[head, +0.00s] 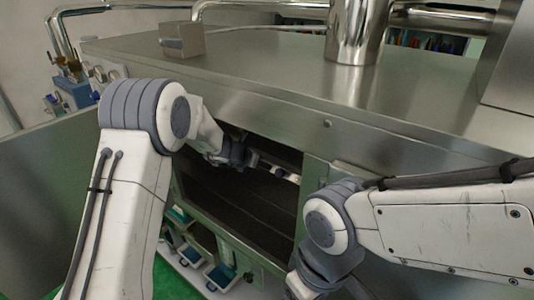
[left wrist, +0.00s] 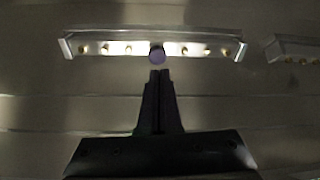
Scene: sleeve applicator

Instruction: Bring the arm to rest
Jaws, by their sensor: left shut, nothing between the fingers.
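My left arm reaches from the lower left into the dark opening of a metal machine in the head view. My left gripper (head: 250,159) is inside the opening, small and partly in shadow. In the left wrist view its two dark fingers (left wrist: 160,76) are together with nothing between them. Their tips point at a purple round knob (left wrist: 156,54) in the middle of a lit metal bar (left wrist: 100,47). A small gap shows between tips and knob. My right arm bends down at the lower right, and its gripper is not visible.
The opening's green frame (head: 314,185) stands close to the right of my left gripper. The steel machine top (head: 270,75) lies above it. A second bar (left wrist: 290,44) is at the right in the wrist view. Several small bins (head: 220,274) sit below.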

